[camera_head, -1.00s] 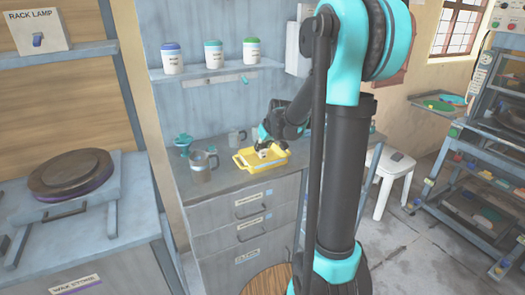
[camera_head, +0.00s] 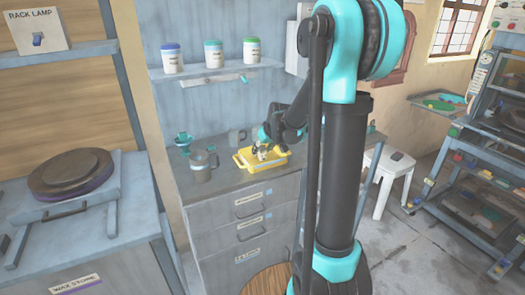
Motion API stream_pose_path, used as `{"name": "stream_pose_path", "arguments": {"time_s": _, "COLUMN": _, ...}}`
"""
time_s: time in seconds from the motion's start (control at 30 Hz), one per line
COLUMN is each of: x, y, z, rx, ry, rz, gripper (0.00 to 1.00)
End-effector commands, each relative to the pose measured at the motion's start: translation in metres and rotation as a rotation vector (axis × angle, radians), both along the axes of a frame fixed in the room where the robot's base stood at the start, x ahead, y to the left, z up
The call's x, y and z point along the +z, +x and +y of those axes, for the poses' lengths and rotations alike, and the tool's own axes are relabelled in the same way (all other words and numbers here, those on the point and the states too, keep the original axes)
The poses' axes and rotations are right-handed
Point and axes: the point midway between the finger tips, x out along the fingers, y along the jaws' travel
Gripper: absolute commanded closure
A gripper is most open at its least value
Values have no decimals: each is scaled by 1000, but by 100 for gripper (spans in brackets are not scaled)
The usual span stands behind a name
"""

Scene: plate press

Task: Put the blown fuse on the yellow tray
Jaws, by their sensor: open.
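The yellow tray (camera_head: 270,169) sits on the grey counter top above the drawers. A small pale thing (camera_head: 261,155), which may be the fuse, shows at the tray just under my gripper. It is too small to tell what it is or whether it touches the tray floor. My gripper (camera_head: 259,146) is open and points down over the tray's left part. The arm comes in from the right and hides part of the counter behind the tray.
A shelf (camera_head: 220,73) with several lidded jars hangs above. A white stool (camera_head: 391,170) stands on the right.

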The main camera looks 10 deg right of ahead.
Motion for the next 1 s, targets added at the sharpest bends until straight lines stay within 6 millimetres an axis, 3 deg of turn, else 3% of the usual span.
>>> {"name": "stream_pose_path", "arguments": {"time_s": 0.27, "x": 23, "y": -14, "z": -5, "rx": -2, "ry": 1, "rz": 0, "gripper": 54}}
{"name": "stream_pose_path", "arguments": {"time_s": 0.7, "x": 82, "y": -50, "z": -16, "rx": -1, "ry": 1, "rz": 0, "gripper": 54}}
{"name": "stream_pose_path", "arguments": {"time_s": 1.0, "x": 98, "y": -66, "z": -20, "rx": -5, "ry": 1, "rz": 4, "gripper": 54}}
